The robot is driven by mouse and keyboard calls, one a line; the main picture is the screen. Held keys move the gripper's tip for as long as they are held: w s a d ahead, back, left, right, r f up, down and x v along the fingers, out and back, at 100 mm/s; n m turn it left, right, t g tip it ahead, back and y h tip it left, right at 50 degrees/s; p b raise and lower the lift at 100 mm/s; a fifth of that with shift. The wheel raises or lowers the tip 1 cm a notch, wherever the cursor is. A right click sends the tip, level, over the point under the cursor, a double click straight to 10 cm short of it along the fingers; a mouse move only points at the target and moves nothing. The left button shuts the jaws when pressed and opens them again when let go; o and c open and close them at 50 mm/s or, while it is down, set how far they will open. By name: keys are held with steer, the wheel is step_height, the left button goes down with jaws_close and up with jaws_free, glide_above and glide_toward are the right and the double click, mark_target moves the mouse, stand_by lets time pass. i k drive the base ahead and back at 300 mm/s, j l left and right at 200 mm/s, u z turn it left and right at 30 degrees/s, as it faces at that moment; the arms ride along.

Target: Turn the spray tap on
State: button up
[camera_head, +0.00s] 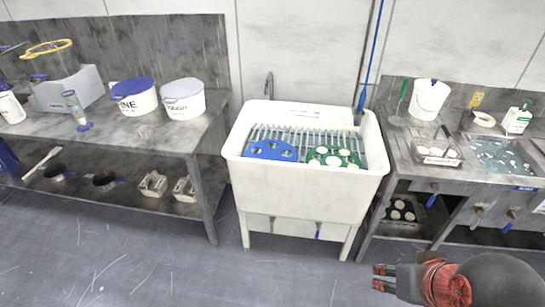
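A white sink (305,188) stands on legs in the middle. Under its front edge hang two small lever valves: a grey one (272,221) at left and a blue-handled one (318,231) at right. A blue spray hose (374,45) runs down the wall to a blue spray head (361,103) at the sink's back right corner. A grey curved spout (269,86) rises at the back left. I cannot tell which valve feeds the spray. My gripper (379,278) is at the lower right, in front of and apart from the sink, its two red fingertips apart and empty.
In the sink lie a rack, a blue disc (271,150) and a green disc (336,158). The left bench (150,137) holds tubs and a shelf below. The right bench has a basin (503,156) and blue-handled valves (510,214). The floor before the sink is clear.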

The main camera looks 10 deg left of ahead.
mark_target(432, 198)
steer(key=i+l+z, duration=0.25)
steer(key=i+l, duration=0.25)
steer(key=i+l+z, duration=0.25)
steer(key=i+l, duration=0.2)
steer(key=i, duration=0.1)
